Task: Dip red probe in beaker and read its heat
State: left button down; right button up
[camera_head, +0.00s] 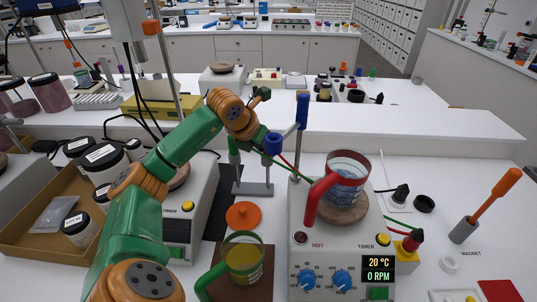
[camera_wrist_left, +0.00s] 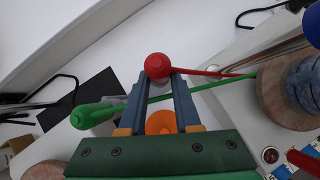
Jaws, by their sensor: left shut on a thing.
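My left gripper (camera_wrist_left: 158,84) is shut on the red probe (camera_wrist_left: 157,66). The probe's red round end sits at the fingertips, and a thin red stem runs to the right. In the head view the gripper is mostly hidden behind my wrist, near the stand left of the hot plate. The beaker (camera_head: 349,166) with a red rim, red handle and bluish contents stands on the hot plate's round top (camera_head: 343,213); it is partly seen in the wrist view (camera_wrist_left: 306,82). The display (camera_head: 379,269) reads 20 °C and 0 RPM. The red stem appears outside the beaker.
A green-handled probe (camera_wrist_left: 95,115) lies near my fingers. A stand (camera_head: 253,188) and a blue-topped post (camera_head: 302,108) are close by. A green-handled beaker (camera_head: 243,260) with yellow liquid stands in front, near an orange lid (camera_head: 243,215). Jars (camera_head: 104,162) fill a box at left.

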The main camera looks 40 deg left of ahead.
pick_arm(q)
jog(key=shift+r+p, duration=0.7)
jog(key=shift+r, duration=0.15)
notch_tip(320, 180, up, 12)
jog(key=p, duration=0.6)
jog(key=shift+r, duration=0.2)
dwell(0.3)
